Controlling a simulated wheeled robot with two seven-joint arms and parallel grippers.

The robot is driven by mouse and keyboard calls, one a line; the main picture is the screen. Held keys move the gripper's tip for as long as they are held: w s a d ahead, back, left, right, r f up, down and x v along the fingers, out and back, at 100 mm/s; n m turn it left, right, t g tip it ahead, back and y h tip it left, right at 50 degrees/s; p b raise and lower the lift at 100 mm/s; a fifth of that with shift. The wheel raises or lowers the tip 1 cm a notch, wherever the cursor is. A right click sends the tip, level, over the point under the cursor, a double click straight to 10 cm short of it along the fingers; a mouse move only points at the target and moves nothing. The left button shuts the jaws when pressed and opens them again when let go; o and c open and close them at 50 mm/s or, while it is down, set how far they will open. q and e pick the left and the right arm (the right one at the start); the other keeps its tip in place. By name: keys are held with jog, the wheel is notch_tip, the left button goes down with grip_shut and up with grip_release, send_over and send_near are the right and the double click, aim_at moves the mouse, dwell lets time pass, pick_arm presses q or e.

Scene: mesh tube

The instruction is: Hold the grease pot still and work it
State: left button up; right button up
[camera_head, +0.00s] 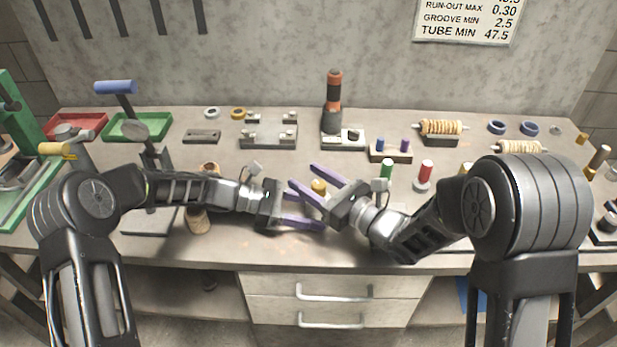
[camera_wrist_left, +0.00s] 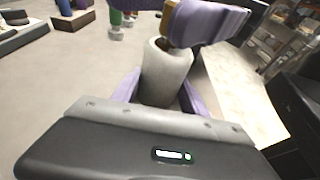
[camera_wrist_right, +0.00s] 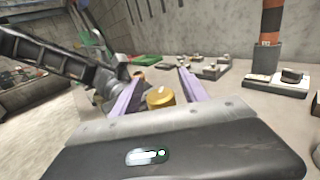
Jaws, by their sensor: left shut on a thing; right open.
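The grease pot is a pale grey cylinder (camera_wrist_left: 166,72) standing between my left fingers in the left wrist view. Its brass top (camera_head: 319,186) shows between the grippers in the head view, and also in the right wrist view (camera_wrist_right: 161,97). My left gripper (camera_head: 308,212) is shut on the pot's body from the left. My right gripper (camera_head: 314,181) is open, its purple fingers one to each side of the brass top, with gaps visible. The pot's body is mostly hidden behind the fingers in the head view. Whether a right finger touches the top, I cannot tell.
Behind stand a small block with blue and purple pegs (camera_head: 391,155) and a dark post with orange bands (camera_head: 333,100). Green and red bottles (camera_head: 424,174) stand to the right. Red and green trays (camera_head: 142,127) lie back left. The bench front (camera_head: 270,258) is clear.

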jog(key=shift+w+a, duration=0.2)
jog(key=shift+c, duration=0.5)
grip_shut()
